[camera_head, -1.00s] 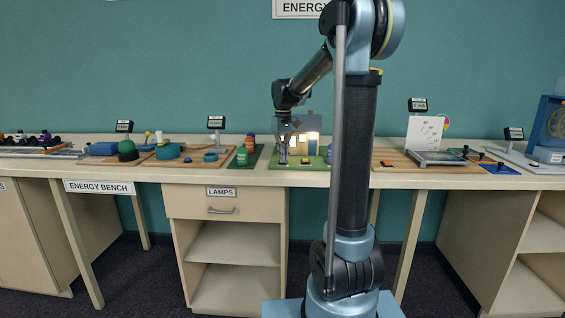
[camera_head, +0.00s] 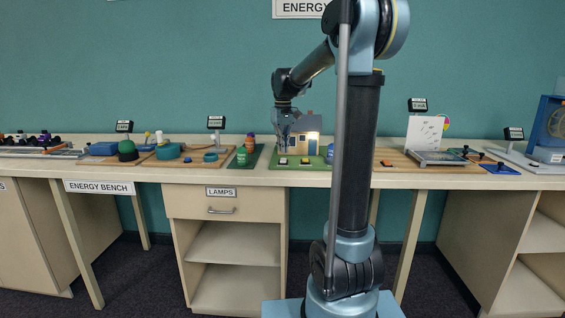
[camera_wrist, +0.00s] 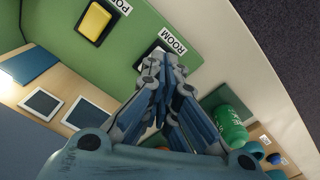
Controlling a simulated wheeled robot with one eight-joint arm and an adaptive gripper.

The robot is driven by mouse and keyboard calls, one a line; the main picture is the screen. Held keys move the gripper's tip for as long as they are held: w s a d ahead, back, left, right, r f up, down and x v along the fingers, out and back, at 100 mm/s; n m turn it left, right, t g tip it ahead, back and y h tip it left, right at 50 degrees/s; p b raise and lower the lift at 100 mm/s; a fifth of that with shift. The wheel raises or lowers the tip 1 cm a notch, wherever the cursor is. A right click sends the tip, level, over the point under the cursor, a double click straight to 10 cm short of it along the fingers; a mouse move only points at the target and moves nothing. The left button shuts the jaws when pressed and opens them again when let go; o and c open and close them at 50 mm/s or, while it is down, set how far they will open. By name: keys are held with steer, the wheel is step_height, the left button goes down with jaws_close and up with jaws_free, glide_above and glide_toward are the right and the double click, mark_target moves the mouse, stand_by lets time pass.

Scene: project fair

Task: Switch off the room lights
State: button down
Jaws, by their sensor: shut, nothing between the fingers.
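The model house (camera_head: 299,147) stands on a green board (camera_head: 262,163) on the bench. Its front windows look dull and grey, also in the wrist view (camera_wrist: 41,104). A warm glow remains at the house's right side. A yellow switch (camera_wrist: 94,22) has a label starting "PO". The room switch (camera_wrist: 147,53) beside the "ROOM" label (camera_wrist: 172,41) is partly hidden by my gripper; its rocker position cannot be told. My gripper (camera_wrist: 169,62) is shut and empty, just above the room switch in the head view (camera_head: 284,146).
Coloured bottles (camera_wrist: 231,128) stand on a separate board just left of the house in the head view. Other exhibits line the bench on both sides. The lamps drawer (camera_head: 221,203) below is closed.

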mark_target(283, 160)
steer(key=shift+r, duration=1.6)
steer(key=s+d+f+m+t, duration=0.1)
steer(key=s+d+f, duration=0.25)
steer(key=s, duration=0.55)
steer(key=s+d+f+m, duration=0.1)
steer(key=s+d+f, duration=0.1)
steer(key=s+f, duration=0.5)
steer(key=s+d+f+m+t, duration=0.1)
steer(key=s+d+f, duration=0.15)
steer(key=s, duration=0.85)
steer(key=s+d+f+m, duration=0.1)
steer(key=s+d+f, duration=0.1)
steer(key=s+f, duration=0.6)
steer(key=shift+f, duration=0.5)
